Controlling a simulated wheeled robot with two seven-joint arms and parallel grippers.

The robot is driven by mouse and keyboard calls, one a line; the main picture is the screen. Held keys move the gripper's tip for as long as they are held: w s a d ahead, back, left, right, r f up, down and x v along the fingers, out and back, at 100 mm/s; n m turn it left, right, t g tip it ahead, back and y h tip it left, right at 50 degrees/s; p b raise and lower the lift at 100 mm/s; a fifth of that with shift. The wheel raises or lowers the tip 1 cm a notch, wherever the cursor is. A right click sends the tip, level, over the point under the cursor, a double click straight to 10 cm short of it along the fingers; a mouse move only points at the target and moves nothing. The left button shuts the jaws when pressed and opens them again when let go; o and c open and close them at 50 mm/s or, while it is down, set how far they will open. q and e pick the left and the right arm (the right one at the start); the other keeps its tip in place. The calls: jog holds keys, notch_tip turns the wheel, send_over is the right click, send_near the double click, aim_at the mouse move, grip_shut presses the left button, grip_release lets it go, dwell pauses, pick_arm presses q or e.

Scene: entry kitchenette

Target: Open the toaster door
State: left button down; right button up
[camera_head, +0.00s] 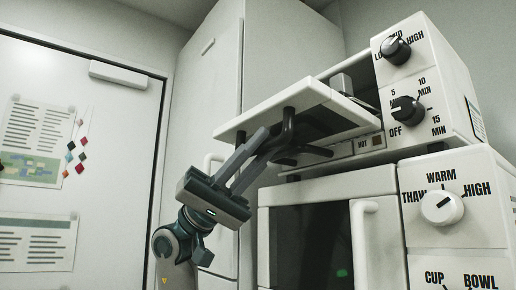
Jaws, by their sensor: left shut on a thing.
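The white toaster (455,85) sits on top of a microwave, with two black knobs on its front. Its door (255,116) stands open, swung outward as a slanting panel seen from below. A dark handle (288,128) hangs from the door's underside. My left gripper (268,145) reaches up from the lower left and is shut on the handle. The fingers partly overlap the dark handle, so the exact contact is hard to see. The toaster's inside is mostly hidden by the door. My right gripper is not in view.
The white microwave (378,182) stands right below the toaster, with a vertical handle (362,240) and a white dial (441,207) on its front. A tall white cabinet (285,50) stands behind. A door with posters (38,125) is at the left. Space left of the toaster door is open.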

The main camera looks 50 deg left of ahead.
pick_arm(q)
jog(key=shift+w+f, duration=0.1)
dwell(0.3)
jog(key=c, duration=1.9)
grip_release()
jog(key=shift+o, duration=0.8)
jog(key=shift+w, duration=0.1)
